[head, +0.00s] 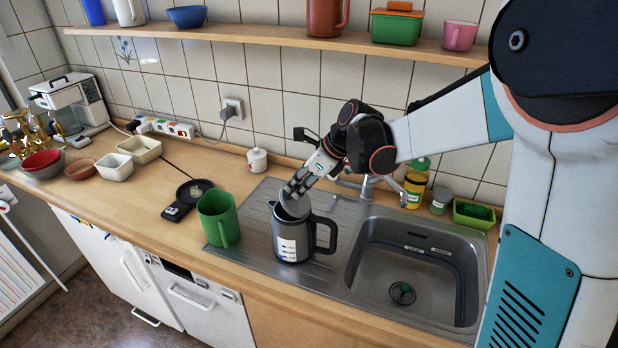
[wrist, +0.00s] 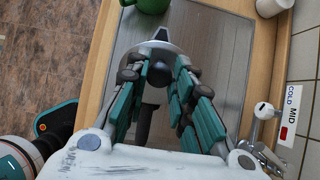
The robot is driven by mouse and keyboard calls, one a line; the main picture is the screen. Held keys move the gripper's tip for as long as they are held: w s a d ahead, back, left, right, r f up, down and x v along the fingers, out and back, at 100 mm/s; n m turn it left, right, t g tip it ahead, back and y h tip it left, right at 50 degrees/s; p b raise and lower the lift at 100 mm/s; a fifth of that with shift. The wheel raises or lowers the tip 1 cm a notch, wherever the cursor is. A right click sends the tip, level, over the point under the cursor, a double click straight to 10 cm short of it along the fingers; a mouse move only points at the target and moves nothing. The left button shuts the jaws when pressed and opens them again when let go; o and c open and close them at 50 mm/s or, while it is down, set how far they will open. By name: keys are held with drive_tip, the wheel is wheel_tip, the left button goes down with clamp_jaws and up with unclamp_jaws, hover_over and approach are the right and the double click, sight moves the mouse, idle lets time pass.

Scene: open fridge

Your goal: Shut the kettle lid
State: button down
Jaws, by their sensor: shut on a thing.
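The dark grey kettle (head: 292,240) stands upright on the metal drainboard left of the sink, its black handle to the right and a white level window on its front. Its grey lid (head: 294,204) is raised and tilted up above the rim. My gripper (head: 296,186) is over the kettle, shut on the lid, with the fingers around its upper part. In the wrist view, the grey lid (wrist: 158,48) shows between the teal-padded fingers of my gripper (wrist: 160,72). The kettle's handle and body are partly hidden there by the fingers.
A green mug (head: 218,220) stands close to the kettle's left. The sink basin (head: 408,270) is to the right, with the tap (head: 368,186) behind. A shelf (head: 260,34) runs above.

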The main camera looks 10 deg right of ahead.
drive_tip(key=shift+w+a+f+g+h, duration=0.2)
drive_tip(key=shift+w+a+g+h, duration=0.4)
drive_tip(key=shift+a+h, duration=0.2)
drive_tip(key=shift+w+a+f+g+h, duration=0.45)
drive_tip(key=shift+a+f+g+h, duration=0.3)
drive_tip(key=shift+h, duration=0.25)
drive_tip(key=shift+w+a+f+g+h, duration=0.4)
drive_tip(key=shift+f+g+h, duration=0.25)
drive_tip(key=shift+h, duration=0.15)
drive_tip(key=shift+w+a+f, duration=0.1)
drive_tip(key=shift+a+f, duration=0.15)
drive_tip(key=shift+f, duration=0.15)
drive_tip(key=c, duration=1.4)
unclamp_jaws()
drive_tip(key=shift+o, duration=0.2)
drive_tip(key=shift+r, duration=0.1)
wheel_tip(320, 180, up, 12)
